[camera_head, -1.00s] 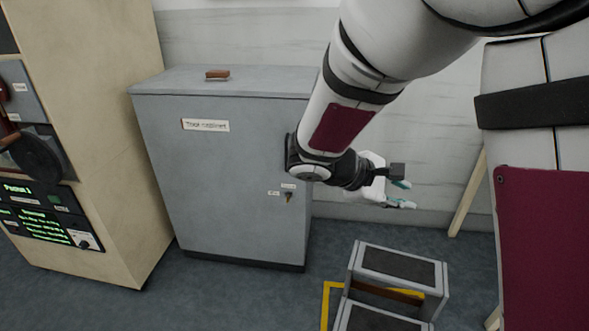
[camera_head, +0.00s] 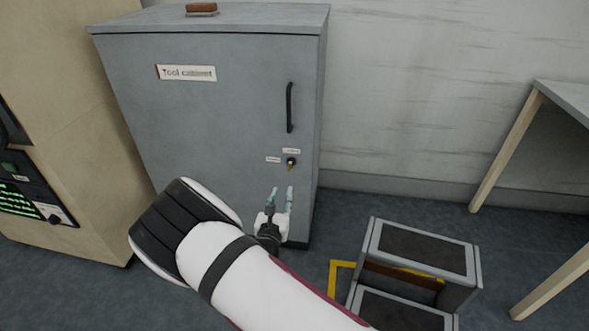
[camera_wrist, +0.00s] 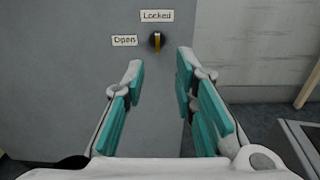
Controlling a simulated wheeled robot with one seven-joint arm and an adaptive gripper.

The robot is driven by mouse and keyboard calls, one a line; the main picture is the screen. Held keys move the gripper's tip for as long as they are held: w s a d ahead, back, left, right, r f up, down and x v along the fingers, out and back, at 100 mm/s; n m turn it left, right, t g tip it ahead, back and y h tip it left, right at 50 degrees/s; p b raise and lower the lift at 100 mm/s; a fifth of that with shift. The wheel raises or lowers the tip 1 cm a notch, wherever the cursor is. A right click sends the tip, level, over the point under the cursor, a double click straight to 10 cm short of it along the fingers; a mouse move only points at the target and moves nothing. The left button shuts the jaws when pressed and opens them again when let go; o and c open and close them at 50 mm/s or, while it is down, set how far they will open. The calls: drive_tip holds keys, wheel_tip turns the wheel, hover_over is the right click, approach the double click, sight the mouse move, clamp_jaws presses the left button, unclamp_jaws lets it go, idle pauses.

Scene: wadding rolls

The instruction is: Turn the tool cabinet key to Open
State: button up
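The grey tool cabinet (camera_head: 215,120) stands ahead, with a "Tool cabinet" label and a black vertical handle (camera_head: 289,108) on its door. Its key (camera_head: 291,162) is a small yellow-marked piece in a dark lock below the handle. In the wrist view the key (camera_wrist: 157,41) looks upright, under the "Locked" label (camera_wrist: 157,16) and right of the "Open" label (camera_wrist: 124,40). My gripper (camera_head: 282,190) is open and empty, pointing toward the door just below the key. In the wrist view my gripper (camera_wrist: 160,76) has its teal-padded fingers spread, with the key beyond and between them, untouched.
A grey step stool (camera_head: 420,250) stands on the floor to the right, beside yellow floor marking (camera_head: 336,280). A beige machine (camera_head: 60,130) stands close on the left. A table (camera_head: 565,97) is at the far right. A brown-topped item (camera_head: 201,9) lies on the cabinet.

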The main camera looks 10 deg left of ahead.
drive_tip(key=w+b, duration=0.4)
drive_tip(key=w, duration=0.9)
drive_tip(key=shift+w+f, duration=0.2)
drive_tip(key=shift+w, duration=0.2)
drive_tip(key=shift+d, duration=0.1)
drive_tip(key=shift+c, duration=0.6)
clamp_jaws()
